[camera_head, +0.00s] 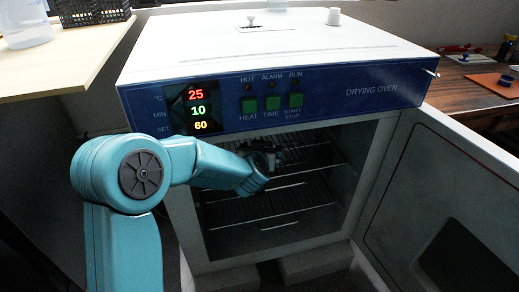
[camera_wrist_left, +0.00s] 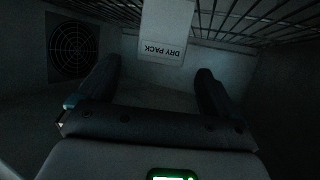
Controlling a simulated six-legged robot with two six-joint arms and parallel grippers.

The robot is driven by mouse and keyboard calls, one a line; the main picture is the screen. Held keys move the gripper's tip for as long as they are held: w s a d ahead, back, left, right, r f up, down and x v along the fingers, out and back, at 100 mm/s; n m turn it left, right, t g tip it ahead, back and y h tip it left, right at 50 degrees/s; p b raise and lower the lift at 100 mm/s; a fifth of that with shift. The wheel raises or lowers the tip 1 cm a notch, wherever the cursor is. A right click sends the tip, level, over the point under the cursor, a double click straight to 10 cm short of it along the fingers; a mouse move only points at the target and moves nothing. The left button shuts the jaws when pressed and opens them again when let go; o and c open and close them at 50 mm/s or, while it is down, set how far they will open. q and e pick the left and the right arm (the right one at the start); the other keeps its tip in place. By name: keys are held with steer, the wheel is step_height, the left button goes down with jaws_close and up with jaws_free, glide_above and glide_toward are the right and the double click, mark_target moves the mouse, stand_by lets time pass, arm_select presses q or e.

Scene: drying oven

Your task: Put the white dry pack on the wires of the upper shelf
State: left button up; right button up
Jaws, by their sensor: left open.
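My left gripper (camera_head: 263,158) is inside the oven near the upper shelf (camera_head: 318,163). In the left wrist view the gripper (camera_wrist_left: 158,69) is open, its dark fingers spread apart. The white dry pack (camera_wrist_left: 165,28), with upside-down DRY PACK lettering, shows at the top of that view, just beyond the gap between the fingers. Shelf wires (camera_wrist_left: 265,18) run on both sides of the pack; its exact contact with them is unclear. The fingers do not appear to touch the pack. My right gripper is not in view.
The drying oven (camera_head: 270,50) has its door (camera_head: 440,175) open to the right. A lower wire shelf (camera_head: 300,199) sits below. A round fan grille (camera_wrist_left: 72,48) is on the oven's inner wall. Side tables stand left and right.

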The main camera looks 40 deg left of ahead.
arm_select(q)
steer(key=v, duration=0.4)
steer(key=shift+s+d+p, duration=0.15)
steer(key=shift+s+p, duration=0.1)
steer(key=shift+p, duration=0.15)
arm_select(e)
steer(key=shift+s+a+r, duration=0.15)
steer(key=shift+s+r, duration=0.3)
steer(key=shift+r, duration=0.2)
